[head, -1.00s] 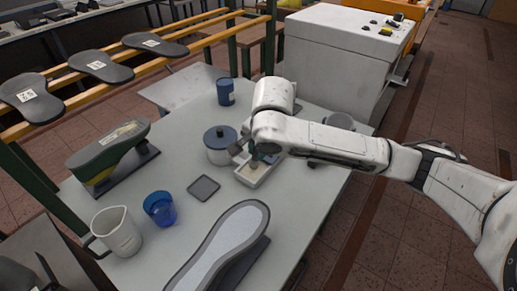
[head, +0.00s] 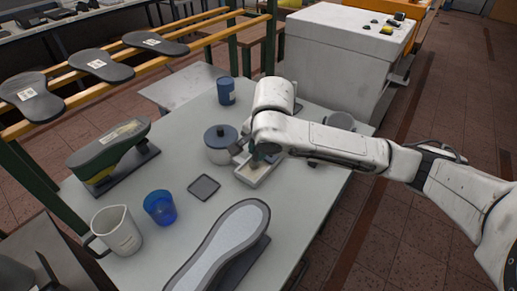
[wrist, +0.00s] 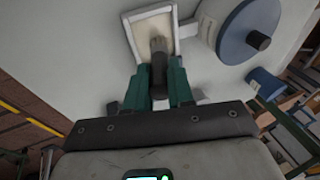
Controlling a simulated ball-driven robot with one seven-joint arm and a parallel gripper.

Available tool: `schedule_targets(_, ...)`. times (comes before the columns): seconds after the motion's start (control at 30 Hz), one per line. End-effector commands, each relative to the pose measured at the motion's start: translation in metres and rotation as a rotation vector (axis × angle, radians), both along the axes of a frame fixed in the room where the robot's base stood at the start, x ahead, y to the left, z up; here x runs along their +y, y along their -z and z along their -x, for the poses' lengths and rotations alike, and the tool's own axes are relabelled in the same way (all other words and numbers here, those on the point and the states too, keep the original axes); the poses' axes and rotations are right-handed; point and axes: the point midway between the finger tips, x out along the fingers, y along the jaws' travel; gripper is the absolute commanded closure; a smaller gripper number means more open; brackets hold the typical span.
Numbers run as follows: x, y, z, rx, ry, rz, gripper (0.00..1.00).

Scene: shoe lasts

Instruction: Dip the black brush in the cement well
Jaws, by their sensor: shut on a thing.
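The cement well (head: 248,182) is a small pale rectangular tray on the table, with cream-coloured content. It also shows at the top of the wrist view (wrist: 128,38). My gripper (wrist: 158,88) has its green fingers shut on the black brush (wrist: 158,72). The brush points into the well, and its greyish tip overlaps the cream content inside the rim. I cannot tell how deep the tip sits. In the head view my gripper (head: 262,156) is over the well, and my wrist partly hides the brush.
A white pot with a blue lid (head: 221,143) stands close to the left of the well. A dark square pad (head: 204,188), a blue cup (head: 160,207), a pale jug (head: 117,231), a blue canister (head: 226,91) and a grey sole form (head: 222,248) surround it.

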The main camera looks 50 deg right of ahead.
Motion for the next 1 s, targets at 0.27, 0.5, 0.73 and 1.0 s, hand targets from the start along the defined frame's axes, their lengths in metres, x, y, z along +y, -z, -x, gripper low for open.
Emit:
schedule_targets(0.27,-0.0002,0.0034,0.0,0.0,0.001,0.0,1.0)
schedule_targets(0.5,-0.0003,0.0059,0.0,0.0,0.001,0.0,1.0)
schedule_targets(0.73,-0.0002,0.0084,0.0,0.0,0.0,0.0,1.0)
schedule_targets(1.0,-0.0003,0.0087,0.0,0.0,0.0,0.0,1.0)
